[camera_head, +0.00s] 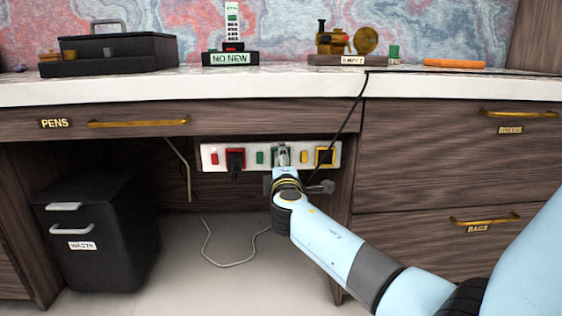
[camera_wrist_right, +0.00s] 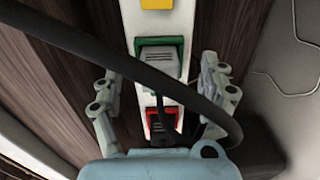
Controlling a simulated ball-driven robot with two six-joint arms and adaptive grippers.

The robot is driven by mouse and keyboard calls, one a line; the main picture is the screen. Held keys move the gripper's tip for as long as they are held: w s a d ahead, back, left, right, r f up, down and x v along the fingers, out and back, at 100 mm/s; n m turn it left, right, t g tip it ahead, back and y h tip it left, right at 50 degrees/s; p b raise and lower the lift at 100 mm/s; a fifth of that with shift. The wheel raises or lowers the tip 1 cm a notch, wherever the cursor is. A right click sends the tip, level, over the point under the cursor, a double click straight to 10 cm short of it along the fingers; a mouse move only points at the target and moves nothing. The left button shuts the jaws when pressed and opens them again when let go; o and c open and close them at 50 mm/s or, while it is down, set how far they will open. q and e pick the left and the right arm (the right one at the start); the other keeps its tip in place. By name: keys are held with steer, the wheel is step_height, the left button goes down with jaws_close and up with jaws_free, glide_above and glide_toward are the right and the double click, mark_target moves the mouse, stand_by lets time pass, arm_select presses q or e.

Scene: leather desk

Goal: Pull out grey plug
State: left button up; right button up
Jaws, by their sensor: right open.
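The grey plug (camera_head: 281,154) sits in the green-framed socket of a white power strip (camera_head: 208,158) under the desk. In the right wrist view the grey plug (camera_wrist_right: 160,57) is in the green socket, with a dark cord coming from it. My right gripper (camera_head: 284,178) is just in front of and below the plug in the head view. In the right wrist view my right gripper (camera_wrist_right: 158,75) is open, with one finger on each side of the strip and plug, apart from the plug. My left gripper is not in view.
A red socket (camera_head: 235,158) with a dark plug and a yellow socket (camera_head: 325,156) flank the green one. A black cable (camera_head: 350,113) hangs from the desk and crosses close to the camera in the wrist view. A black waste bin (camera_head: 95,225) stands left.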

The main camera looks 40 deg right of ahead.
steer(key=v, duration=0.9)
steer(key=shift+s, duration=0.4)
steer(key=shift+a+f, duration=0.1)
steer(key=shift+a, duration=0.05)
